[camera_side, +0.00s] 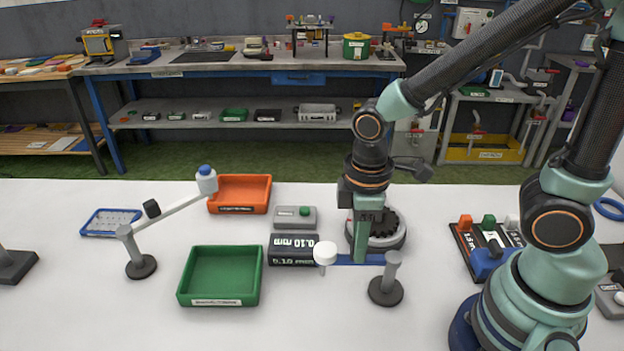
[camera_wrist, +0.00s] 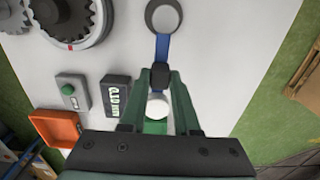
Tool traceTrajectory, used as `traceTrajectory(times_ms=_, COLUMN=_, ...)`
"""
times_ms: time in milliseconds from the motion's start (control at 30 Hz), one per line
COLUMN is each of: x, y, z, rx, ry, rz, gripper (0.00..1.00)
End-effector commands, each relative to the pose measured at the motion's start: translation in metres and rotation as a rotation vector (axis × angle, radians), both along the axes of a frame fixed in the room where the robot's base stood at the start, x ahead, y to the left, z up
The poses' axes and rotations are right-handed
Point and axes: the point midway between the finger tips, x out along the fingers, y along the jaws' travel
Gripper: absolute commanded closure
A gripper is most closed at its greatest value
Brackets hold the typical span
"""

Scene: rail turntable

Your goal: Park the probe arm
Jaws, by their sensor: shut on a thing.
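A blue swing arm (camera_side: 348,260) runs level from a grey post (camera_side: 386,283) to a white round knob (camera_side: 326,253) at its left end. In the wrist view the blue arm (camera_wrist: 162,48) leads from the post top to a dark block (camera_wrist: 160,76), with the white knob (camera_wrist: 157,107) beyond. My gripper (camera_side: 365,258) points down over the arm, and its fingers (camera_wrist: 160,80) are shut on the dark block. A second, pale swing arm (camera_side: 172,213) with a black block and a blue-capped end sits on another post (camera_side: 139,260) at the left. Neither arm is labelled as the probe arm.
A toothed round turntable (camera_side: 396,240) stands behind my gripper. A black gauge block (camera_side: 292,251) and a grey box with a green button (camera_side: 295,217) stand to its left. A green tray (camera_side: 187,290) and an orange tray (camera_side: 268,190) lie further left.

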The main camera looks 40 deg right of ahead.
Motion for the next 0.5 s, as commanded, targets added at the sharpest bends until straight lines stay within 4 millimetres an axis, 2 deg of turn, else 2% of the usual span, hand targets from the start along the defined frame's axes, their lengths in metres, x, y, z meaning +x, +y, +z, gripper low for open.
traceTrajectory(times_ms=367, x=-0.0004, y=0.0016, z=0.0010, rx=0.000, ry=0.000, rz=0.015, gripper=1.00)
traceTrajectory(times_ms=400, x=-0.0006, y=0.0016, z=0.0010, rx=0.000, ry=0.000, rz=0.015, gripper=0.66)
traceTrajectory(times_ms=467, x=-0.0006, y=0.0015, z=0.0009, rx=0.000, ry=0.000, rz=0.015, gripper=0.44)
traceTrajectory(times_ms=500, x=-0.0006, y=0.0014, z=0.0007, rx=0.000, ry=0.000, rz=0.014, gripper=0.40)
